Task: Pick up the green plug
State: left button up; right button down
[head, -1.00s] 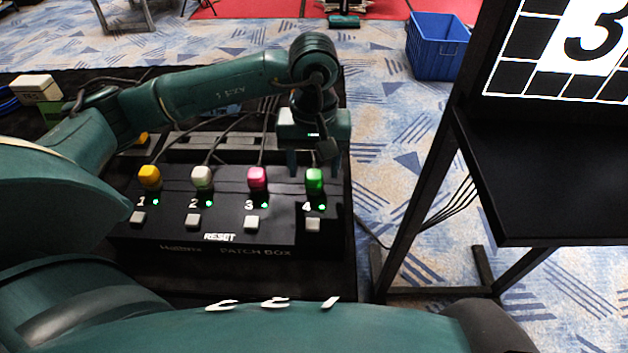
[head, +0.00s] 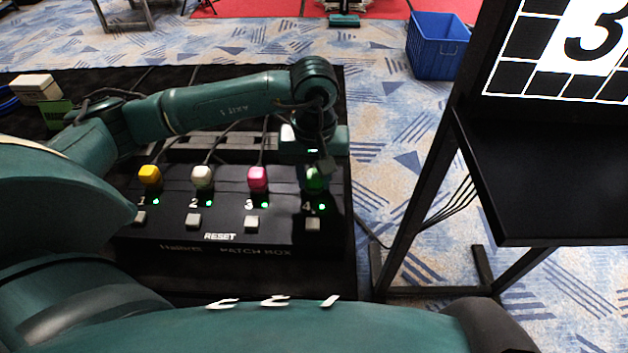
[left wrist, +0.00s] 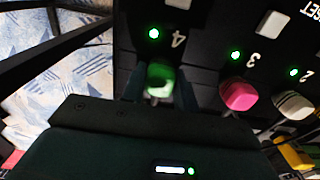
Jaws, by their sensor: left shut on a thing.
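The green plug (head: 316,180) stands at position 4 on the black patch box (head: 170,243), partly hidden by my left gripper (head: 315,178). In the left wrist view the green plug (left wrist: 160,80) sits between the two fingers of my left gripper (left wrist: 158,88). The gripper is shut on it. The plug is at its place beside the lit green light by the 4. My right gripper is not in view.
Yellow (head: 150,176), white (head: 203,177) and pink (head: 257,178) plugs stand in a row to the left, with cables behind them. A black stand (head: 540,180) with a screen is at the right. A blue crate (head: 438,45) is on the carpet behind.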

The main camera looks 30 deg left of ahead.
aim_at(312, 172)
pick_arm(q)
jog(key=shift+c, duration=0.6)
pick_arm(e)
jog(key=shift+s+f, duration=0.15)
